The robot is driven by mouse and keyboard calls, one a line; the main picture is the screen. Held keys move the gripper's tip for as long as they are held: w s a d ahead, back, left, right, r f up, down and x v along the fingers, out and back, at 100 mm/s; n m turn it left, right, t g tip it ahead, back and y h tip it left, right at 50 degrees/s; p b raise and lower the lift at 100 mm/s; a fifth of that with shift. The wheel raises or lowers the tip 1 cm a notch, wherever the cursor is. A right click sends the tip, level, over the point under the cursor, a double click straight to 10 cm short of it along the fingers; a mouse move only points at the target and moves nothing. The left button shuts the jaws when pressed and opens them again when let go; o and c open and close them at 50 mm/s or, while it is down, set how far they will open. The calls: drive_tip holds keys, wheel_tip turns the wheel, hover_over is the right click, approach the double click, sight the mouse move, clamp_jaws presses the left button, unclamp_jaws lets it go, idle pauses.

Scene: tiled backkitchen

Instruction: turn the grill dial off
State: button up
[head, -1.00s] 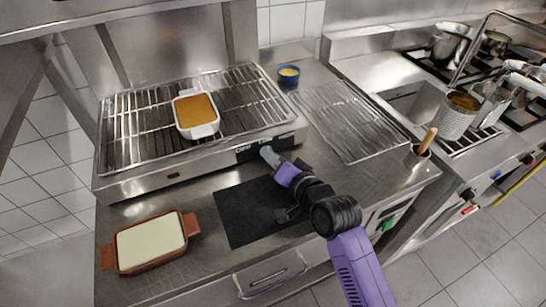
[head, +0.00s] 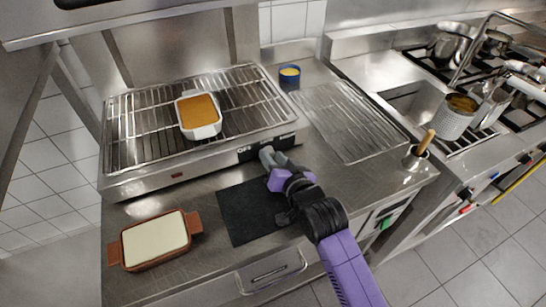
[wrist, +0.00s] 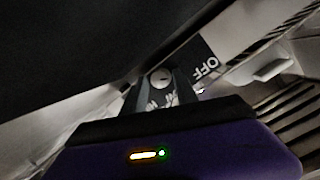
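The grill (head: 170,180) is a wide steel unit with a wire rack on top. Its black control panel (head: 252,152) carries an OFF label, which also shows in the wrist view (wrist: 207,68). The round pale dial (wrist: 161,77) appears in the wrist view between my fingers, with white markings below it. I cannot tell whether the fingers touch it. In the head view my gripper hides the dial. My gripper (head: 268,158) is at the right part of the grill's front, fingers apart; it also shows in the wrist view (wrist: 160,95).
A white dish with orange food (head: 199,116) sits on the grill rack. A brown dish with pale filling (head: 112,250) and a black mat (head: 237,222) lie on the counter. A blue cup (head: 289,78), a wire rack (head: 350,120) and a utensil pot (head: 415,158) stand to the right.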

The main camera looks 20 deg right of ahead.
drive_tip(key=b+v, duration=0.1)
drive_tip(key=v, duration=0.6)
drive_tip(key=shift+s+r, duration=0.1)
drive_tip(key=shift+s, duration=0.25)
idle(0.5)
